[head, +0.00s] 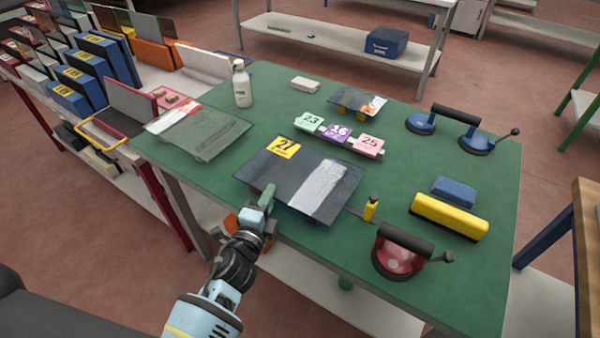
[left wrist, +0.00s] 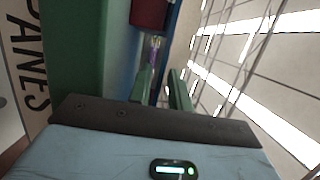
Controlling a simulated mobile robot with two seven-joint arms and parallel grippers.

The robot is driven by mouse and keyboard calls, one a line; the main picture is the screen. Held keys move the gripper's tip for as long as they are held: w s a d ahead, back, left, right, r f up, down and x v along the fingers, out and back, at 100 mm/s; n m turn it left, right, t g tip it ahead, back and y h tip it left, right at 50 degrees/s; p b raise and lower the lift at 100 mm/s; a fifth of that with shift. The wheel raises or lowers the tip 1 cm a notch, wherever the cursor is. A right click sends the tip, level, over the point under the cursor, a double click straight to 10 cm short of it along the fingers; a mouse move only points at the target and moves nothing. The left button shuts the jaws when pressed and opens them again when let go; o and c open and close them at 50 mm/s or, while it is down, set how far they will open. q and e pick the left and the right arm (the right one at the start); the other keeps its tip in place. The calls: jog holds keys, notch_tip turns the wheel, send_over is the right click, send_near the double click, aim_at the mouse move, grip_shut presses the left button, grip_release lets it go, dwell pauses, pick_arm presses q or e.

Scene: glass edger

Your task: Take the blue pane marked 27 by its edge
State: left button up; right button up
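The dark blue pane (head: 262,170) lies on the green table with a yellow number tag (head: 283,147) near its far left and a pale glossy band on its right. The tag looks like 27, though its last digit is not sharp. My left gripper (head: 267,194) is at the pane's near edge, left of the middle. In the left wrist view its two green fingers (left wrist: 165,88) stand apart with a gap between them. I cannot make out the pane's edge between them, or whether they touch it. My right gripper is not in view.
On the green table (head: 385,198) are another pane (head: 205,131), a white bottle (head: 242,84), number tags (head: 338,132), a red suction lifter (head: 400,252), a dark-handled blue one (head: 455,121) and a yellow block (head: 449,215). A pane rack (head: 85,75) stands left.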

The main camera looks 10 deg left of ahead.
pick_arm(q)
grip_shut()
dwell(1.0)
jog(key=shift+r, duration=0.15)
